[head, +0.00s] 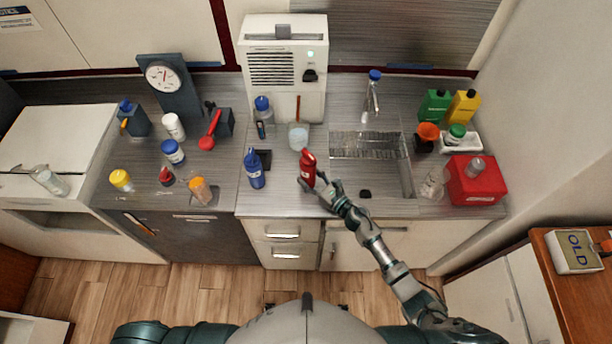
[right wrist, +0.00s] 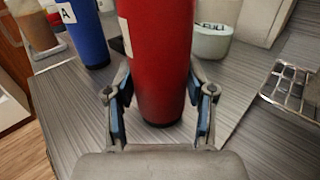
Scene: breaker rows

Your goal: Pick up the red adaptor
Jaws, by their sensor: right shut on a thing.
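The red adaptor (head: 308,168) stands upright on the grey counter, near the front edge and left of the sink. It is a tall red cylinder with a pale label, and it fills the middle of the right wrist view (right wrist: 160,62). My right gripper (head: 322,187) is at its front right side. In the right wrist view its two blue-padded fingers (right wrist: 160,112) are on either side of the red cylinder, low on its body, shut on it. The top of the adaptor is cut off in that view. My left gripper is not in view.
A blue bottle (head: 254,169) marked A stands left of the adaptor. A white container (head: 298,137) stands behind it. The sink (head: 372,163) lies to the right, with a red box (head: 474,182) beyond. The counter between adaptor and sink is clear.

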